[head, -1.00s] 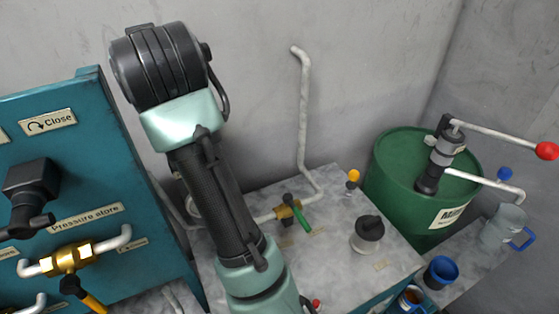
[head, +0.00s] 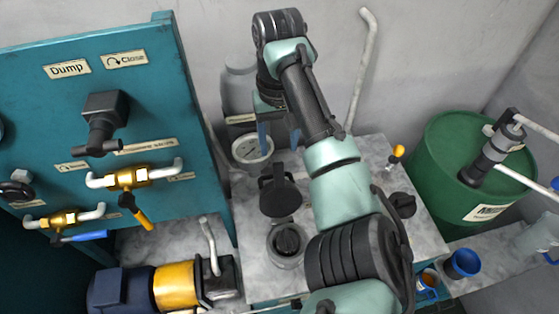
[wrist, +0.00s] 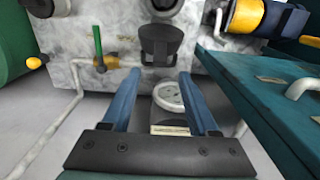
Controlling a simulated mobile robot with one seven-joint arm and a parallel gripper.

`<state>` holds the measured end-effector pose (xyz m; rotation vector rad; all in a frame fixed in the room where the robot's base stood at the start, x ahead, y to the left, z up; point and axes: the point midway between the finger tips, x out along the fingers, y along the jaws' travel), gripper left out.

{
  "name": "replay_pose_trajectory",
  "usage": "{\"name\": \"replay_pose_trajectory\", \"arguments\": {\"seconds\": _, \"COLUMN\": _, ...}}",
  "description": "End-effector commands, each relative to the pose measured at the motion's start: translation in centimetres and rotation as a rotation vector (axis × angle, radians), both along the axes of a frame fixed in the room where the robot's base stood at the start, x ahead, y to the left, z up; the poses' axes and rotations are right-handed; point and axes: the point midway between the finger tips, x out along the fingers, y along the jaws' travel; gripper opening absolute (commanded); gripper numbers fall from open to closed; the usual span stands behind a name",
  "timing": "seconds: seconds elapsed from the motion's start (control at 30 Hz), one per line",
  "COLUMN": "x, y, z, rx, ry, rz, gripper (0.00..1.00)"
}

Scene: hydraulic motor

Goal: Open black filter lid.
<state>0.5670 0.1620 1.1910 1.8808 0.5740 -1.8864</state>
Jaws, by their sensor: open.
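The black filter lid (head: 280,197) is a dark round plate with a bracket-like end. It appears swung up and back from the grey round filter housing (head: 287,246), whose top shows a dark inner part. The wrist view shows the lid (wrist: 160,43) straight ahead of my fingertips, with part of the housing (wrist: 163,7) at the top edge. My gripper (wrist: 157,75) is open and empty, its two blue fingers apart. In the head view, my gripper (head: 278,138) is behind the lid, near the wall. I cannot tell whether a finger touches the lid.
A round white gauge (head: 252,148) lies close by the gripper. The teal panel (head: 150,85) with valves stands at the left. A green drum (head: 450,150) and blue cup (head: 463,263) are at the right. A green-handled valve (wrist: 98,60) shows in the wrist view.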

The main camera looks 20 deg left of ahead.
Motion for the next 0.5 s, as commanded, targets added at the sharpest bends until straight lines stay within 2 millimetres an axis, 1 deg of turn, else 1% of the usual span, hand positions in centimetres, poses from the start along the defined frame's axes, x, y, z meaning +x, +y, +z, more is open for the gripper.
{"name": "replay_pose_trajectory", "arguments": {"seconds": 0.1, "x": -0.1, "y": -0.1, "z": -2.3, "rx": -0.002, "ry": 0.005, "rz": 0.000, "gripper": 0.60}}
{"name": "replay_pose_trajectory", "arguments": {"seconds": 0.3, "x": -0.1, "y": 0.0, "z": -5.8, "rx": -0.001, "ry": 0.002, "rz": 0.000, "gripper": 0.60}}
{"name": "replay_pose_trajectory", "arguments": {"seconds": 0.4, "x": 0.0, "y": 0.0, "z": -6.9, "rx": 0.000, "ry": 0.000, "rz": 0.001, "gripper": 0.60}}
{"name": "replay_pose_trajectory", "arguments": {"seconds": 0.5, "x": 0.0, "y": 0.1, "z": -7.6, "rx": 0.001, "ry": -0.002, "rz": 0.002, "gripper": 0.60}}
